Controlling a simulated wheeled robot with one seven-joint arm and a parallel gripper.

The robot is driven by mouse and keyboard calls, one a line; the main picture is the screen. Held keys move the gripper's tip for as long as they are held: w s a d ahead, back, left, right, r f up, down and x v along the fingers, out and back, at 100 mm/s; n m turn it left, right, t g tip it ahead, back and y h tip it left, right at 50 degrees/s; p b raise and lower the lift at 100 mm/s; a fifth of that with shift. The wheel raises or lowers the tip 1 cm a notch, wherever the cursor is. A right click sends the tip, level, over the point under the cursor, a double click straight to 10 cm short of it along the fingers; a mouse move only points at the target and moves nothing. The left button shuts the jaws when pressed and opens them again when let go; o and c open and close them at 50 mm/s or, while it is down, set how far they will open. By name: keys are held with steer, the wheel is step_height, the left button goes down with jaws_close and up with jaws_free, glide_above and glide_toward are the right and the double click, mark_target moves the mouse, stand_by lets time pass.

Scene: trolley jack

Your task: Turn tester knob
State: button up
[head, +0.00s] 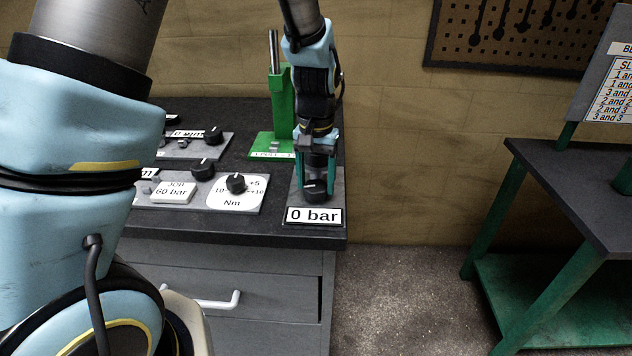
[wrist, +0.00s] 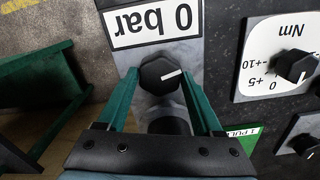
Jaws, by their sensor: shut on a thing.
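The tester (head: 325,195) is a grey plate at the right front corner of the dark bench top, with a label (head: 314,215) reading "0 bar". Its black knob (head: 315,190) sits just behind the label. My gripper (head: 316,178) points down over the knob, with its green fingers on either side of it. In the wrist view the knob (wrist: 160,75) lies between the two green fingertips and bears a white pointer line. The gripper is shut on the knob. The label (wrist: 152,20) shows upside down in the wrist view and also reads "0 bar".
Left of the tester are a dial knob (head: 236,183) marked "Nm", a "60 bar" job card (head: 174,191) and more black knobs. A green stand (head: 279,110) is behind. A green-legged table (head: 575,190) stands right, with open floor between.

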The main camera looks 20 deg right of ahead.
mark_target(316, 185)
steer(key=shift+m, duration=1.5)
steer(key=o, duration=1.4)
steer(key=shift+c, duration=0.2)
steer(key=shift+r+b, duration=0.1)
steer(key=shift+b, duration=0.2)
step_height(316, 185, up, 11)
steer(key=b, duration=0.2)
steer(key=shift+f, duration=0.2)
